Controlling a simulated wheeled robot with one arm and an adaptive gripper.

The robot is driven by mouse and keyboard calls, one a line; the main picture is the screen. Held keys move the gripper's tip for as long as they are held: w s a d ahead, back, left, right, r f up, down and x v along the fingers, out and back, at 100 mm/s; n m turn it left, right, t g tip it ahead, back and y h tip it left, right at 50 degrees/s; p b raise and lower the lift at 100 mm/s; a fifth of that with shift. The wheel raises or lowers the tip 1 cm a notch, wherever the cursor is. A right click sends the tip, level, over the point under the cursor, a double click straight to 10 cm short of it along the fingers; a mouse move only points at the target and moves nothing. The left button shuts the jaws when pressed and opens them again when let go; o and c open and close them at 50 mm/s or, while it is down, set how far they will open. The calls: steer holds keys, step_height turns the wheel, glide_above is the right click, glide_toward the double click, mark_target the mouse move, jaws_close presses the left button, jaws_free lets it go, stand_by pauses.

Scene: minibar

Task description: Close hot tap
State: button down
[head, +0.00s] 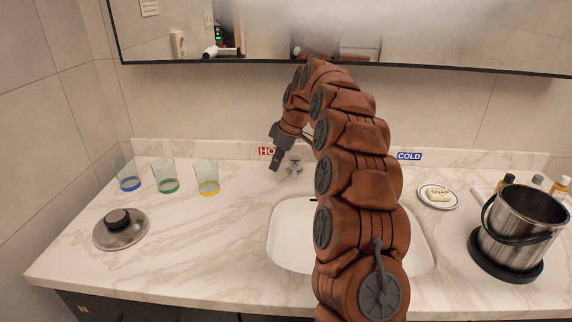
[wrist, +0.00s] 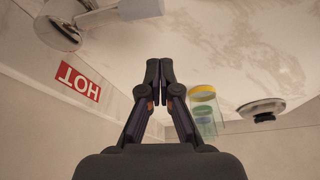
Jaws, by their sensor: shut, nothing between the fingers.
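The hot tap (head: 294,163) is a chrome fitting at the back of the counter, beside the red HOT label (head: 266,151). In the head view, my gripper (head: 275,165) points down just left of it, and my arm hides much of the sink and the faucet. In the wrist view, the picture is turned over: a round chrome tap part (wrist: 60,33) with a bar shows at upper left, near the HOT label (wrist: 78,82). My gripper (wrist: 158,68) has its fingertips together, holds nothing and appears apart from the tap.
Three glasses with blue, green and yellow bases (head: 207,178) stand on the left, with a metal lid (head: 121,228) before them. The sink (head: 288,240) is central. A COLD label (head: 409,156), a soap dish (head: 438,203) and an ice bucket (head: 515,232) are at right.

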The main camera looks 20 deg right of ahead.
steer(key=v, duration=1)
steer(key=shift+w+d, duration=0.2)
steer(key=shift+d, duration=0.1)
steer(key=s+a+r+m+g+p, duration=0.1)
steer(key=s+a+r+m+p, duration=0.15)
steer(key=s+a, duration=0.6)
steer(key=s+a+r+m+g+p, duration=0.1)
steer(key=s+a+r+m+p, duration=0.3)
steer(key=s, duration=0.8)
steer(key=s+f+m+g+h+p, duration=0.1)
steer(key=s+f, duration=0.3)
steer(key=s, duration=0.9)
steer(key=s+a+f+m+g+h+p, duration=0.1)
steer(key=s+f, duration=0.4)
steer(key=s, duration=0.9)
steer(key=shift+s+a+f+m+h+p, duration=0.2)
steer(key=shift+m+h+p, duration=0.35)
steer(key=shift+p, duration=0.6)
